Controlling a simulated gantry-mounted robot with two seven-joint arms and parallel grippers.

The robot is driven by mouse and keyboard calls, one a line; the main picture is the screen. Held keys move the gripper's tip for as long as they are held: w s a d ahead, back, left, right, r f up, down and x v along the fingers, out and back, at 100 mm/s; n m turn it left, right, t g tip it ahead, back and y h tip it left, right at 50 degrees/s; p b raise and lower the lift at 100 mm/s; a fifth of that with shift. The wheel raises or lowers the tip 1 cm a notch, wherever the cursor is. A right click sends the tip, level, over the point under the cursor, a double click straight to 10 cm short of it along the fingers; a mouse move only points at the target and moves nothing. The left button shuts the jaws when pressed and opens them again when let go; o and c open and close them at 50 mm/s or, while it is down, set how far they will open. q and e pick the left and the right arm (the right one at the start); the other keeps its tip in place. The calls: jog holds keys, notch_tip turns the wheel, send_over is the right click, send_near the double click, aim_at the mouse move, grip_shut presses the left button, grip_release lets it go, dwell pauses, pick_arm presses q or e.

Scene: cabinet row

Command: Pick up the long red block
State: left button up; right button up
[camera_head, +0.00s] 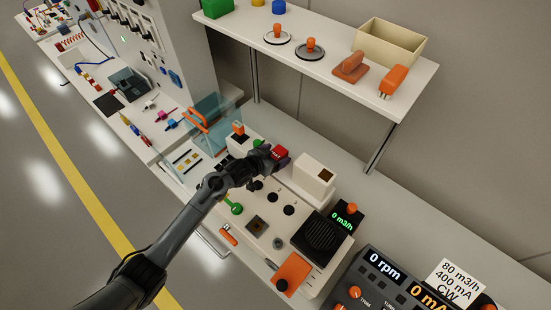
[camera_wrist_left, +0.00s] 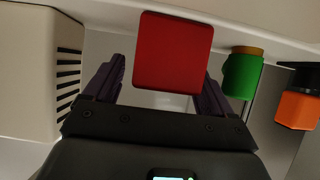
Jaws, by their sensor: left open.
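The red block (camera_head: 279,152) stands on the bench's apparatus in the head view, right at my left gripper (camera_head: 268,160). In the left wrist view the red block (camera_wrist_left: 173,48) shows one square red face, so its length cannot be told. It lies between the two dark fingers of my left gripper (camera_wrist_left: 162,75), which are apart on either side of it. I see a gap at the left finger; contact at the right finger is unclear. My right gripper is not in view.
A cream box (camera_head: 315,174) stands just right of the gripper; a white slotted housing (camera_wrist_left: 35,72) is close on the left in the wrist view. A green cylinder (camera_wrist_left: 243,74) and an orange block (camera_wrist_left: 297,110) are on the right. A shelf (camera_head: 330,75) overhangs behind.

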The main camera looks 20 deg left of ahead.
pick_arm(q)
jog(key=shift+w+f, duration=0.1)
jog(key=shift+w, duration=0.05)
jog(key=shift+c, duration=0.4)
jog(key=c, duration=1.1)
